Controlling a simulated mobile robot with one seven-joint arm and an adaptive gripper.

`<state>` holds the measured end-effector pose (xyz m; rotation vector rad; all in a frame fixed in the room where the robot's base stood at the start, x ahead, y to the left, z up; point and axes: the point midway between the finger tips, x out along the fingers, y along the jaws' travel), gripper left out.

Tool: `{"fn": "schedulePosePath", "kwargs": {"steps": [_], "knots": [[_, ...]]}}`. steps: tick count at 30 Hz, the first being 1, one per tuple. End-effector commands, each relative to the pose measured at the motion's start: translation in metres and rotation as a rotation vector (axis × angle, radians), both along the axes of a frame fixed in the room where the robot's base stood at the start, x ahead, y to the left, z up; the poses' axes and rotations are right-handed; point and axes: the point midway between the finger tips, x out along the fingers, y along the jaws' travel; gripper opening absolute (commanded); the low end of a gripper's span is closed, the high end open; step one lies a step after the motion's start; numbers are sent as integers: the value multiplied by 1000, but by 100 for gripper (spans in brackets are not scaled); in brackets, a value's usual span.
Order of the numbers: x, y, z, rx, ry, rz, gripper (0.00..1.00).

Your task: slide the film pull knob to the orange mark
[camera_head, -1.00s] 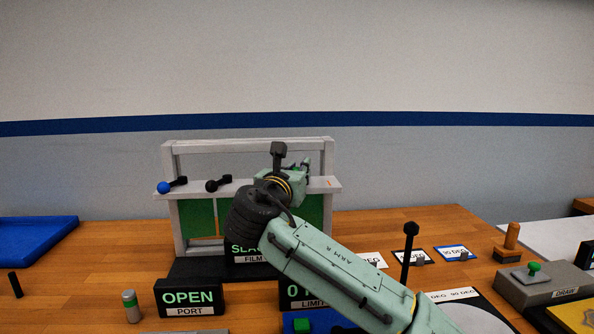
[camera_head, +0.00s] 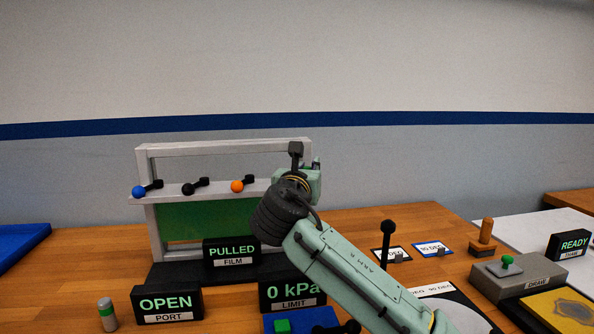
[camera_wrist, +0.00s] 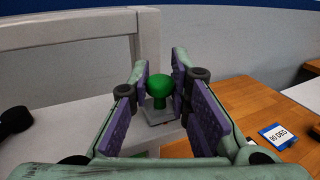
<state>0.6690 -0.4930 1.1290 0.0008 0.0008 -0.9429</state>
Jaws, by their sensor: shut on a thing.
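The film pull knob is a green knob (camera_wrist: 160,92) on a small light plate in the wrist view, at the right end of the white rail (camera_wrist: 75,125). My gripper (camera_wrist: 163,78) is shut on it, with a purple pad on either side. In the head view my gripper (camera_head: 312,172) is at the right end of the white frame (camera_head: 220,150) and hides the knob.
Blue (camera_head: 138,191), black (camera_head: 188,189) and orange (camera_head: 237,186) ball handles stick out along the rail left of my gripper. A black-knobbed lever (camera_head: 387,240) stands right of the frame. Port (camera_head: 166,303) and limit (camera_head: 292,290) signs stand in front.

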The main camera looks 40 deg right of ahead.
Motion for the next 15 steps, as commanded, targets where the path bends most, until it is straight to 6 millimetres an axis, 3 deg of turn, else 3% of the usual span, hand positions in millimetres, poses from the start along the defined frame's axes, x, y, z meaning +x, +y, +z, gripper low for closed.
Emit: {"fn": "schedulePosePath", "kwargs": {"steps": [4, 5, 15], "knots": [[0, 0, 1, -2, -1, 0, 0], [0, 0, 1, -2, -1, 0, 19], [0, 1, 0, -1, -1, 0, 38]]}}
